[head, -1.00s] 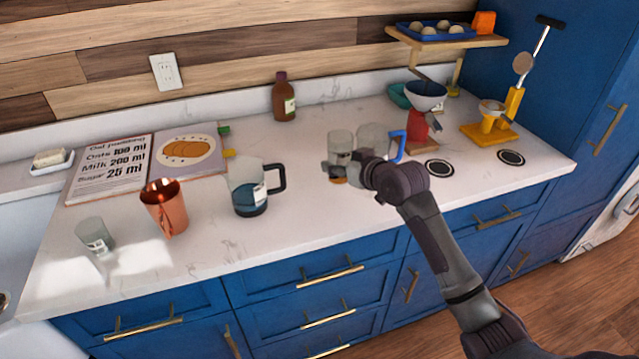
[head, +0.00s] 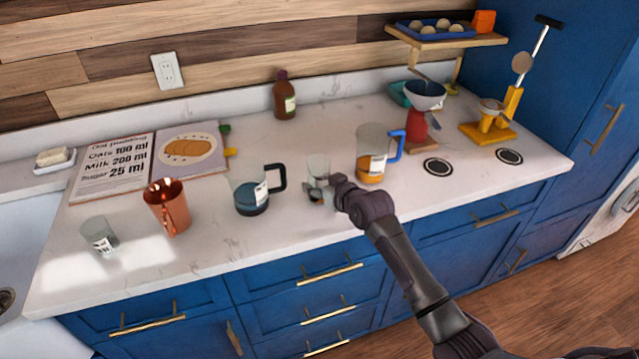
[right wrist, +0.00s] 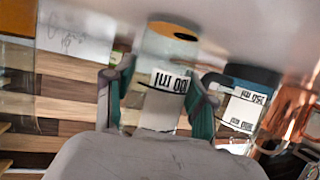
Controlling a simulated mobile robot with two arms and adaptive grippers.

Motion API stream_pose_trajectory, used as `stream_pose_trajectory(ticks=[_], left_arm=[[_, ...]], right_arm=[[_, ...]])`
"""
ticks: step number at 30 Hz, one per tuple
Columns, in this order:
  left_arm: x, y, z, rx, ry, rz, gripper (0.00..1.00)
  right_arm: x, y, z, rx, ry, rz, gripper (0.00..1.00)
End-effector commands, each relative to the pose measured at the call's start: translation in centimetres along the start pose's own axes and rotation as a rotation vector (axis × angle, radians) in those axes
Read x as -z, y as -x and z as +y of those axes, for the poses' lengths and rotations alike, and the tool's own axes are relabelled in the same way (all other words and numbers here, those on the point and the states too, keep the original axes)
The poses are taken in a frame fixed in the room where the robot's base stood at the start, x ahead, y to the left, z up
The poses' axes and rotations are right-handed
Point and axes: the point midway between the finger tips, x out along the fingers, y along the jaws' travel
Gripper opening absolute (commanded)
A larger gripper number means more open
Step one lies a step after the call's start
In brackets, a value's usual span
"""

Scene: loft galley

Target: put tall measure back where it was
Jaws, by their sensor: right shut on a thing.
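The tall measure (head: 318,168) is a clear glass cylinder. My right gripper (head: 318,188) is shut on it, between the two jugs near the middle of the counter. In the right wrist view, which looks upside down, the measure (right wrist: 162,98) stands between my two green-padded fingers and bears a white 100 ml label. An orange patch with a dark centre shows at its upper end there. The gripper hides part of its lower end in the head view, so I cannot tell whether it touches the counter. My left gripper is not in view.
A black-handled jug with a blue base (head: 250,195) stands left of the measure, a blue-handled jug with an orange base (head: 371,165) right. A copper cup (head: 168,210) and small glass (head: 100,236) are further left. A brown bottle (head: 284,98) stands behind, with bare counter around it.

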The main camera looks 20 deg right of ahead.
Motion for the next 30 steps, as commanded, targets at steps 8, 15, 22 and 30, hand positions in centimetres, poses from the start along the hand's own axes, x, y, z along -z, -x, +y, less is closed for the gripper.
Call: stream_pose_trajectory(ticks=[8,15,22,30], left_arm=[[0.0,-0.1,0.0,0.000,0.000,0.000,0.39],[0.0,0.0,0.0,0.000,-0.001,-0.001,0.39],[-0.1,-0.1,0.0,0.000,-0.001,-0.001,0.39],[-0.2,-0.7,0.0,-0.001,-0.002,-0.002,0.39]], right_arm=[[-0.1,-0.1,0.0,0.000,0.000,-0.001,0.80],[0.0,0.0,0.0,0.000,0.000,0.000,0.80],[-0.1,2.2,0.1,-0.001,0.001,-0.001,0.80],[-0.1,8.0,0.1,-0.002,0.002,0.000,0.80]])
